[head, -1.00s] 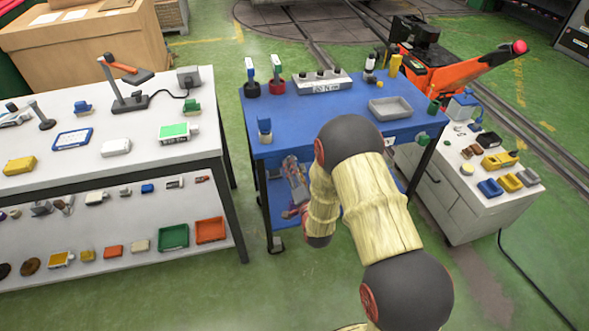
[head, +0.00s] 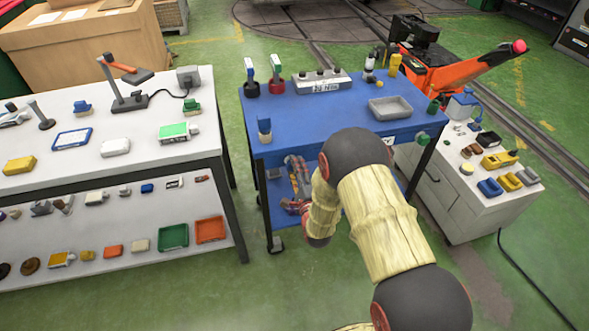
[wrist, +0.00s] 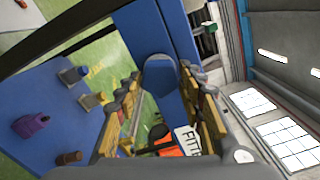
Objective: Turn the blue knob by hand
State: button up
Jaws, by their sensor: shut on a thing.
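The blue knob (wrist: 158,70) shows in the wrist view as a rounded blue end against the blue front edge of the table. My gripper (wrist: 160,84) has its yellow-padded fingers on both sides of it and is shut on it. In the head view my gripper's end (head: 297,172) is just below the front edge of the blue table (head: 350,125). The knob is not visible there; my arm covers part of that edge. I cannot tell how far the knob is turned.
A green knob (head: 423,138) sits at the right of the table's front edge. A grey tray (head: 390,108) and several bottles stand on top. A white bench (head: 75,165) is at left, a white cabinet (head: 450,185) at right. Green floor is clear in front.

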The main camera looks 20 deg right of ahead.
jog(key=shift+f+m, duration=0.15)
jog(key=shift+m, duration=1.55)
jog(key=o, duration=1.1)
jog(key=s, duration=1.2)
